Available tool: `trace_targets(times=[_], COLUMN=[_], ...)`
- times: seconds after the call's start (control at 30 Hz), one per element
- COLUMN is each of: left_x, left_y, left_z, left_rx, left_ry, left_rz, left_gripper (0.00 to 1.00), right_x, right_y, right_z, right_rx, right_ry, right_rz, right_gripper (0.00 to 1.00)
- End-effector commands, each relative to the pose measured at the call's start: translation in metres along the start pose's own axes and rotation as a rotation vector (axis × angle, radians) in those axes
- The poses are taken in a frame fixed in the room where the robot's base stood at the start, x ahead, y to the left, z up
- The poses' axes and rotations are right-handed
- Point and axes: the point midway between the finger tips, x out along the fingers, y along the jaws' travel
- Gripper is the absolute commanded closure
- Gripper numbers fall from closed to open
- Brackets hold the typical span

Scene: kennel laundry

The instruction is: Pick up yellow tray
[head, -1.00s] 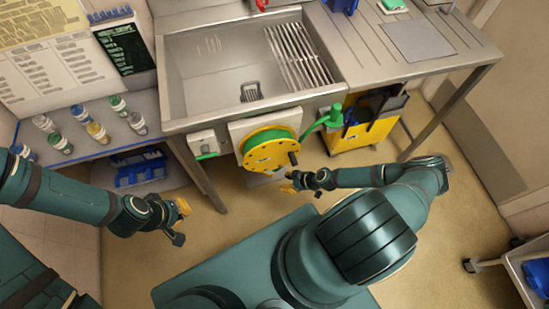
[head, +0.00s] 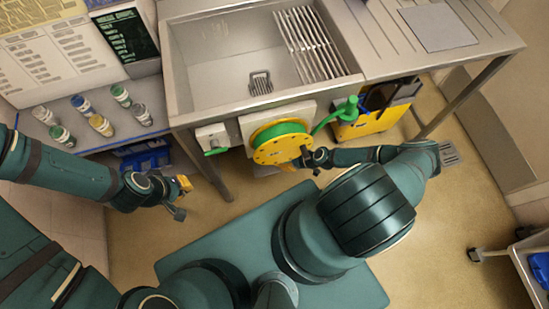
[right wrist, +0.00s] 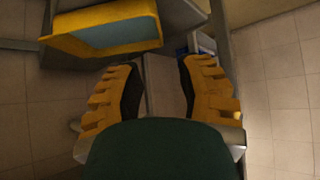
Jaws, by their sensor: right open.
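In the right wrist view a yellow tray-like thing (right wrist: 150,31) with raised rims and a blue-grey inside is at the upper left. It lies beyond and left of my right gripper (right wrist: 158,75), whose two yellow-padded fingers are apart with nothing between them. In the head view my right gripper (head: 300,160) is at the lower edge of the yellow hose reel, its fingertips partly hard to make out. My left gripper (head: 182,195) hangs left of the sink's leg, away from the tray.
The sink (head: 225,75) and its counter stand above, with the hose reel (head: 270,153) on the front. A yellow bin (head: 365,126) with dark items is under the counter. Several jars stand on the left shelf (head: 85,150). A cart (head: 525,268) is at right.

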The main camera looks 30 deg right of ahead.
Motion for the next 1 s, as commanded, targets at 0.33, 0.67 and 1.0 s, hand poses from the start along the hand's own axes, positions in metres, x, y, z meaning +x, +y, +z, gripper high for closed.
trace_targets(times=[0.33, 0.67, 1.0], left_x=[0.012, 0.022, 0.024], left_y=[-0.004, -0.008, -0.009], left_z=[-0.001, -0.003, -0.003], left_rx=[0.001, 0.002, 0.002], left_ry=[0.006, 0.011, 0.013], left_rz=[0.0, -0.001, -0.001], left_gripper=[1.0, 1.0, 1.0], right_x=[0.065, 0.11, 0.117], right_y=[-0.002, -0.001, 0.0], right_z=[0.001, 0.0, 0.0], right_rx=[0.001, 0.001, 0.001], right_ry=[0.0, 0.0, 0.0], right_rz=[-0.002, -0.001, 0.0], right_gripper=[0.63, 0.63, 0.63])
